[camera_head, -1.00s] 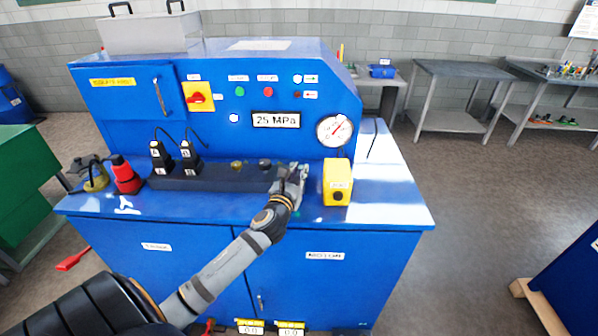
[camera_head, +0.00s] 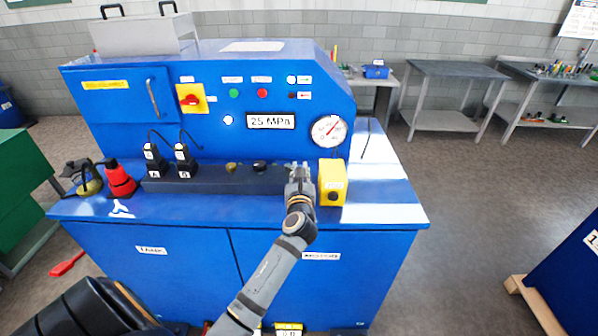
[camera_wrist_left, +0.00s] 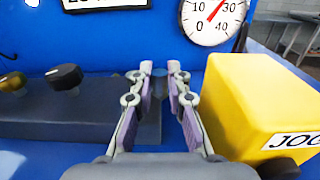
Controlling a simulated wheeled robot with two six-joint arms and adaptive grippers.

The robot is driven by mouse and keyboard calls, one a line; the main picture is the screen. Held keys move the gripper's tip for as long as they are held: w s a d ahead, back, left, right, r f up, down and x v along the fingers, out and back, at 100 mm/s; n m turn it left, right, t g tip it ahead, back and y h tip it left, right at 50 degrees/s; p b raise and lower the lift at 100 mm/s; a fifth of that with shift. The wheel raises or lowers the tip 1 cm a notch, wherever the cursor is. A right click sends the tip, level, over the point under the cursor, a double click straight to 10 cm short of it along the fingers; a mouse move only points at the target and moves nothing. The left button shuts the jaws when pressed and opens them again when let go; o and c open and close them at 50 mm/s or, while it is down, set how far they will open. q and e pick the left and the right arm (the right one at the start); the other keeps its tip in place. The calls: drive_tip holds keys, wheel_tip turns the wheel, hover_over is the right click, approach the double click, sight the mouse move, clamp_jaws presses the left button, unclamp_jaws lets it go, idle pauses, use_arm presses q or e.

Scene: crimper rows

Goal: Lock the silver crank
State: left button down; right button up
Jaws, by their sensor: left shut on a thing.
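My left gripper (camera_head: 300,176) is at the right end of the black block (camera_head: 215,179) on the blue bench, just left of the yellow jog box. In the left wrist view its two fingers (camera_wrist_left: 164,92) are nearly parallel and shut on a small grey-blue piece (camera_wrist_left: 159,76), which I take to be the silver crank. The fingers hide most of it, so its angle cannot be told. A gold knob (camera_head: 231,167) and a black knob (camera_head: 260,167) stand on the block to the left. My right gripper is not in view.
The yellow jog box (camera_head: 332,181) stands close to the right of my gripper. A pressure gauge (camera_head: 328,131) and a 25 MPa display (camera_head: 270,121) are on the panel behind. Black plugs (camera_head: 184,160) and a red bottle (camera_head: 120,178) are to the left. The bench top right of the box is clear.

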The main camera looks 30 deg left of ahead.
use_arm(q)
drive_tip(key=c, duration=1.3)
unclamp_jaws()
drive_tip(key=shift+w, duration=0.1)
drive_tip(key=shift+s+d, duration=0.15)
drive_tip(key=shift+s, duration=0.15)
drive_tip(key=v, duration=0.7)
drive_tip(key=shift+w+f, duration=0.1)
